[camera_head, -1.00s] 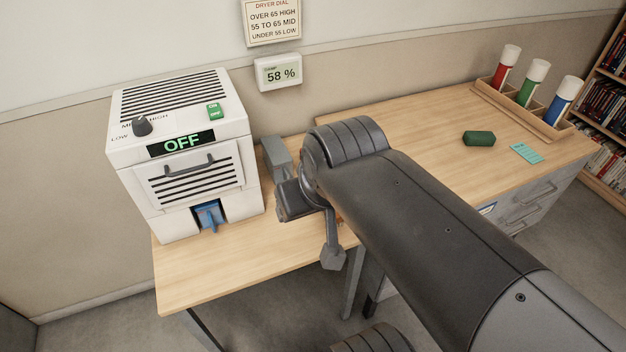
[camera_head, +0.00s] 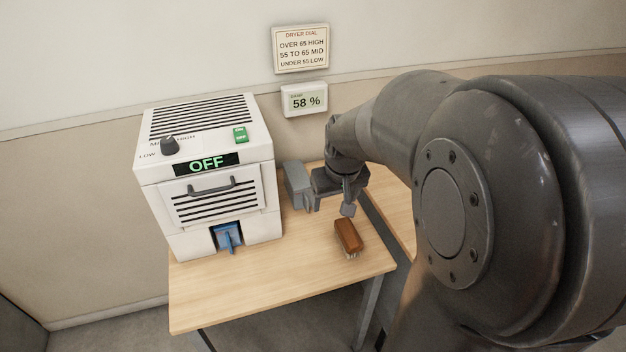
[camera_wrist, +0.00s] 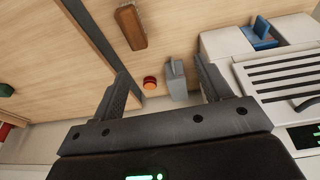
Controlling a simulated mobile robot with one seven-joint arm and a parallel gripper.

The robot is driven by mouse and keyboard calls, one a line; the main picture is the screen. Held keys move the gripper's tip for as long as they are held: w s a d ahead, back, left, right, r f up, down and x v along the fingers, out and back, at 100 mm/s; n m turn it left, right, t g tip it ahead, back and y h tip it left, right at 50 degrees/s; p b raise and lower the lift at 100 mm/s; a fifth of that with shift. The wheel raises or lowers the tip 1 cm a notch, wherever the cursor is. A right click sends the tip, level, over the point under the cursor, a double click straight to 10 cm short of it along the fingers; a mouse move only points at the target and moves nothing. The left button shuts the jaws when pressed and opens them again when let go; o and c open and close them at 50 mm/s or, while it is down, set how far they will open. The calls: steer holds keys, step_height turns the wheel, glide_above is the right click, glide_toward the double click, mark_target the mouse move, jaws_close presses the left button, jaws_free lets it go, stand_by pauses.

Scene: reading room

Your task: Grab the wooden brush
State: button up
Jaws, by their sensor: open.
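The wooden brush (camera_head: 348,235) lies on the table in the head view, brown back up with pale bristles at its front end. It also shows near the top of the wrist view (camera_wrist: 130,27). My gripper (camera_head: 328,205) is open and empty, behind the brush and apart from it, to the right of the white dryer. In the wrist view my two fingers (camera_wrist: 166,80) stand wide apart.
The white dryer (camera_head: 205,180) reads OFF and has a blue part (camera_head: 228,237) at its lower front. A grey block (camera_wrist: 176,82) and a small red-orange round thing (camera_wrist: 150,82) show between my fingers. The table's front (camera_head: 270,290) is clear. A dark gap separates the neighbouring surface.

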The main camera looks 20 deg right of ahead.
steer(key=g, duration=0.2)
glide_above(349, 231)
steer(key=f, duration=1.4)
steer(key=shift+s, duration=0.3)
steer(key=f, duration=0.6)
steer(key=shift+w, duration=0.35)
steer(key=shift+w+f, duration=0.1)
steer(key=shift+f, duration=2.45)
steer(key=shift+c, duration=0.3)
steer(key=c, duration=1.1)
